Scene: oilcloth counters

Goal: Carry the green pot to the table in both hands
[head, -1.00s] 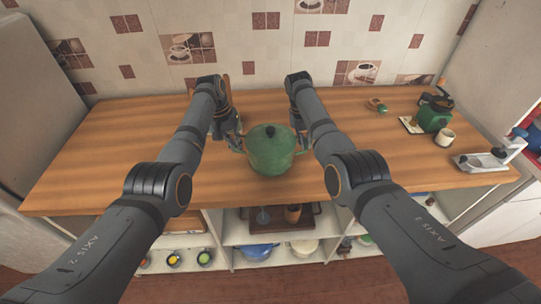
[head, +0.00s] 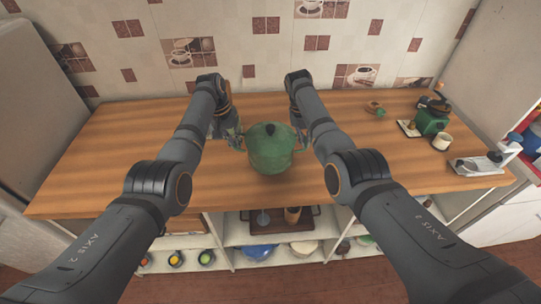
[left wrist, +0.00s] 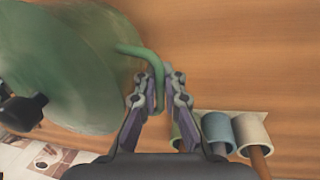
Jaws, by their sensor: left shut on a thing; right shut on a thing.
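The green pot (head: 270,152), lidded with a dark knob, is upright between my two grippers over the wooden counter (head: 120,150). A soft shadow shows under it, and it looks slightly clear of the top. My left gripper (head: 237,138) is shut on the pot's left handle. In the left wrist view the green handle (left wrist: 152,62) runs between the fingers (left wrist: 158,88), with the blurred pot body (left wrist: 75,70) to the left. My right gripper (head: 301,140) is shut on the right handle, partly hidden by its arm.
On the counter's right stand a green grinder (head: 432,122), a pale cup (head: 442,141) and a metal-based tool (head: 480,166). The tiled wall (head: 220,40) closes the back. Open shelves below hold a blue pot (head: 258,252). The counter's left part is bare.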

